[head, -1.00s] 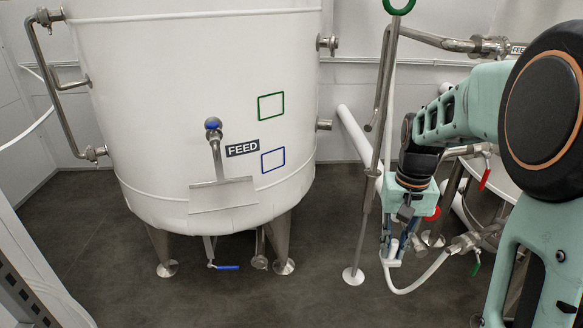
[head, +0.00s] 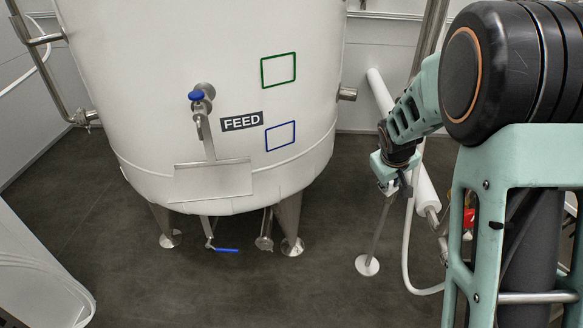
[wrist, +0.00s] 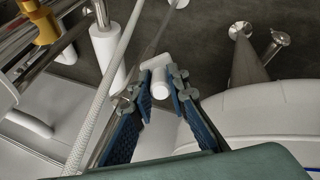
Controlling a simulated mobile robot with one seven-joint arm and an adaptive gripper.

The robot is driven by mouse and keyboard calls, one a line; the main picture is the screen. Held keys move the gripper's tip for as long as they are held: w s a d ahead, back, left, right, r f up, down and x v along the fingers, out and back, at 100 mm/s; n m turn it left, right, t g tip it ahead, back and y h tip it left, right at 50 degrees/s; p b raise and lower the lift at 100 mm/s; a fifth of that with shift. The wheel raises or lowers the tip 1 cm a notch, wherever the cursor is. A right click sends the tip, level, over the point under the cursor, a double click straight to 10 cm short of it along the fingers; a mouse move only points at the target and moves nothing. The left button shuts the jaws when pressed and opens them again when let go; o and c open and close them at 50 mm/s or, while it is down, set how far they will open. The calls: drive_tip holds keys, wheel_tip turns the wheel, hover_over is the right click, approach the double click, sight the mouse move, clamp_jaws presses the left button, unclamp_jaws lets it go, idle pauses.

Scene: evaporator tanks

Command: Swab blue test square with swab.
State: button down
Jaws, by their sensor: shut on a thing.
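The blue test square (head: 281,136) is a thin blue outline on the white tank wall, right of the FEED label and below the green square. My gripper (head: 393,188) is right of the tank and lower than the blue square, apart from the wall. In the wrist view, my gripper (wrist: 158,90) has its blue padded fingers shut on a white cylindrical piece, which I take to be the swab (wrist: 160,78). The swab's far part is hard to make out. It is too small to tell apart in the head view.
The white tank (head: 130,90) has a blue-handled valve (head: 197,97) and a metal plate (head: 212,180) low on its front. A steel stand with a round foot (head: 367,265) and a white hose (head: 406,250) are near my gripper. Dark floor is clear in front.

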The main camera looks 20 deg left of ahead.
drive_tip(key=w+a+f+n+t+y+b, duration=0.1)
drive_tip(key=w+a+n+t+y+b, duration=0.2)
drive_tip(key=a, duration=0.5)
drive_tip(key=w+a+f+n+t+y, duration=0.1)
drive_tip(key=a+n+t+y, duration=0.35)
drive_tip(key=a, duration=0.35)
drive_tip(key=s+a+r+n+g+y+b, duration=0.1)
drive_tip(key=s+a+r+n+y, duration=0.1)
drive_tip(key=s+a+y, duration=0.3)
drive_tip(key=s+a+r+n+y+b, duration=0.2)
drive_tip(key=a+r+n, duration=0.1)
drive_tip(key=a, duration=0.3)
drive_tip(key=shift+m, duration=0.25)
drive_tip(key=p+x, duration=0.1)
drive_tip(key=x, duration=0.4)
drive_tip(key=shift+w+a+f+p, duration=0.15)
drive_tip(key=shift+w+a+p, duration=0.05)
drive_tip(key=shift+a+p, duration=0.15)
drive_tip(key=shift+b+x, duration=0.7)
drive_tip(key=shift+x, duration=0.4)
